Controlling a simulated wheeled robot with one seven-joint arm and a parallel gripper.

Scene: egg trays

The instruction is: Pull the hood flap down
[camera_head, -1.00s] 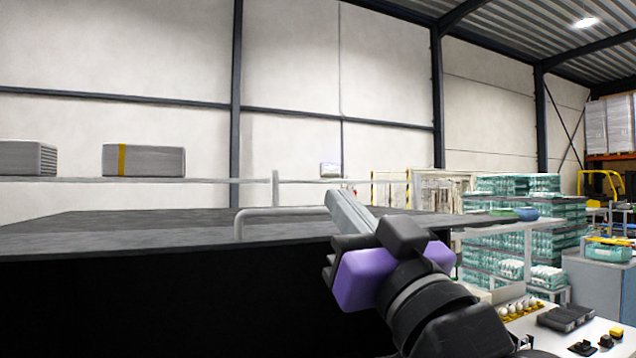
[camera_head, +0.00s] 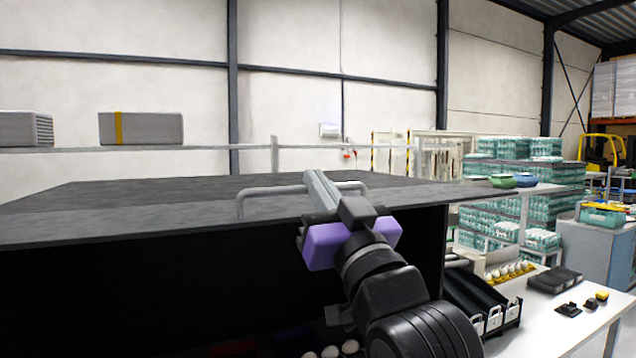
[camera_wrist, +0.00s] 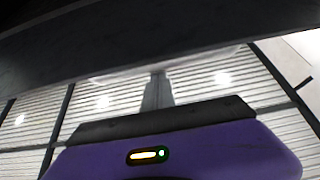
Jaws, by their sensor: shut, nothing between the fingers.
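The hood flap (camera_head: 150,200) is a wide dark grey panel across the left and middle of the head view, its front edge over a black opening. A grey bar handle (camera_head: 268,190) is fixed on it. My gripper (camera_head: 316,180) is shut and empty, its light grey fingers pointing up and away across the middle of the handle. I cannot tell whether they touch the bar. In the wrist view, the fingers (camera_wrist: 157,90) stand before a pale bar (camera_wrist: 205,63) under the flap's dark underside (camera_wrist: 150,40).
Below right, a white bench (camera_head: 560,310) holds black racks and small boxes. Bowls (camera_head: 503,181) sit on the flap-level surface at right. Stacked teal egg trays (camera_head: 540,220) stand behind. White eggs (camera_head: 350,347) show in the dark opening below my arm.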

